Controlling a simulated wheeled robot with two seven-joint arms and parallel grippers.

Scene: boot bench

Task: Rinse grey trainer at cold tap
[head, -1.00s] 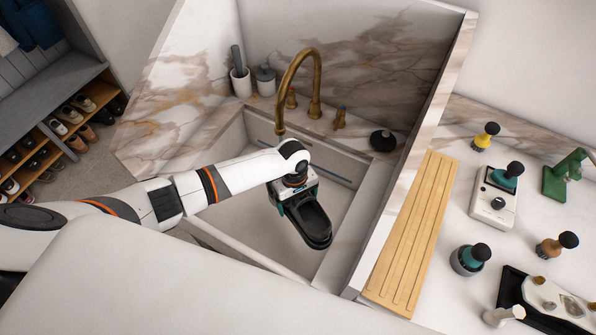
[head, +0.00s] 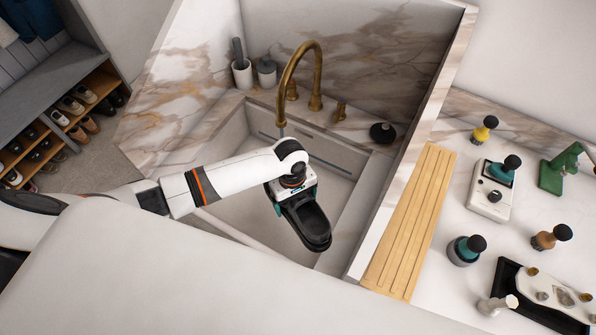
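A dark, nearly black shoe (head: 306,225), the only one at the sink, hangs below my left gripper (head: 291,200). The gripper's teal-edged fingers are around one end of it, and the other end points down to the right. The contact is partly hidden by the gripper body. The shoe is over the pale sink basin (head: 341,190), in front of the brass tap (head: 316,75). The tap's spout end is behind my wrist, apart from the shoe. A short pale streak (head: 283,131) shows under the spout; I cannot tell whether it is water. My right gripper is out of view.
A slatted wooden board (head: 412,225) lies right of the sink's marble side wall. Several knobbed tools and a black tray (head: 535,318) stand on the right counter. Grey and white pots (head: 242,74) and a black round item (head: 382,132) sit on the sink ledge. Shoe shelves are far left.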

